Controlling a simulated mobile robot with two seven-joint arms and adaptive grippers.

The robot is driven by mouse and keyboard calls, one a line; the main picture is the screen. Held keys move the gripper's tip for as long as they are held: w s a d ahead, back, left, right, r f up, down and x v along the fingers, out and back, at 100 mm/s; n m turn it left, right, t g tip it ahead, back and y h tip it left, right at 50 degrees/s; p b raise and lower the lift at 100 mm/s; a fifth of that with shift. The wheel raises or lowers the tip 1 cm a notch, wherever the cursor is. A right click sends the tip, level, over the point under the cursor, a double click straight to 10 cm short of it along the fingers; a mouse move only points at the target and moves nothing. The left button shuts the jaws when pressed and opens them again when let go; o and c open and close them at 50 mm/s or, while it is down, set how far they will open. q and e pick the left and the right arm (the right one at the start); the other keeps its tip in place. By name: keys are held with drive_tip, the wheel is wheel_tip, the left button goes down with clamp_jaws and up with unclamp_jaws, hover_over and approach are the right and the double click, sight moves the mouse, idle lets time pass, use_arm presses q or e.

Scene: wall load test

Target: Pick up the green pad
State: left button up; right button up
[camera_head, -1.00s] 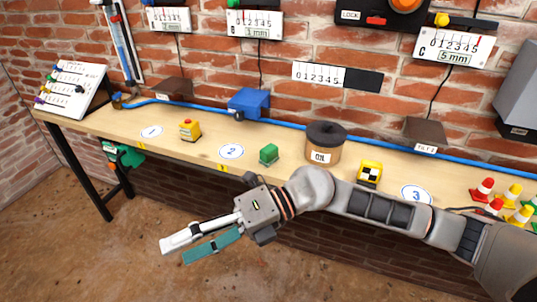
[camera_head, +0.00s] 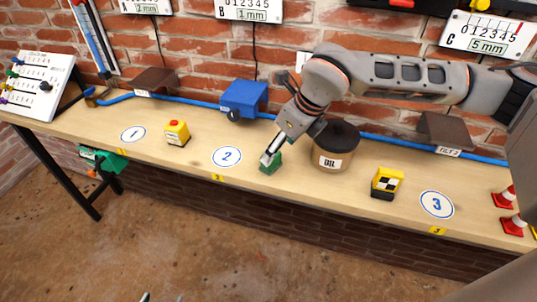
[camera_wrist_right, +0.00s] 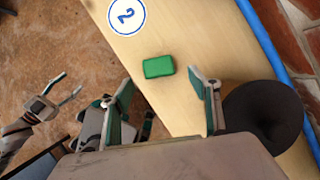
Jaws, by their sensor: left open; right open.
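The green pad (camera_head: 273,165) is a small green block on the wooden bench, right of the number 2 disc. It also shows whole in the right wrist view (camera_wrist_right: 159,66). My right gripper (camera_head: 267,158), on the arm from the right, points down at the pad and covers part of it in the head view. In the wrist view its open fingers (camera_wrist_right: 160,79) stand on either side of the view, with the pad just beyond their tips; no contact is clear. My left gripper (camera_wrist_right: 64,88) shows open and empty over the floor; only its tips edge into the head view.
A brown pot with a black lid (camera_head: 335,150) stands close right of the pad. A blue box (camera_head: 243,97) and blue pipe are behind. A yellow button block (camera_head: 177,133) and a checkered yellow block (camera_head: 387,183) stand further off. Bare bench lies left of the pad.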

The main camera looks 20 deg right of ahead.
drive_tip(key=shift+x, duration=0.8)
drive_tip(key=x, duration=0.4)
drive_tip(key=shift+w+a+p, duration=0.25)
drive_tip(key=shift+a+p, duration=0.05)
drive_tip(key=shift+p, duration=0.05)
drive_tip(key=shift+w+f, duration=0.1)
drive_tip(key=shift+f, duration=0.2)
drive_tip(key=c, duration=1.2)
use_arm(q)
drive_tip(key=shift+s, duration=0.35)
use_arm(e)
drive_tip(key=shift+c, duration=0.6)
drive_tip(key=shift+r, duration=0.15)
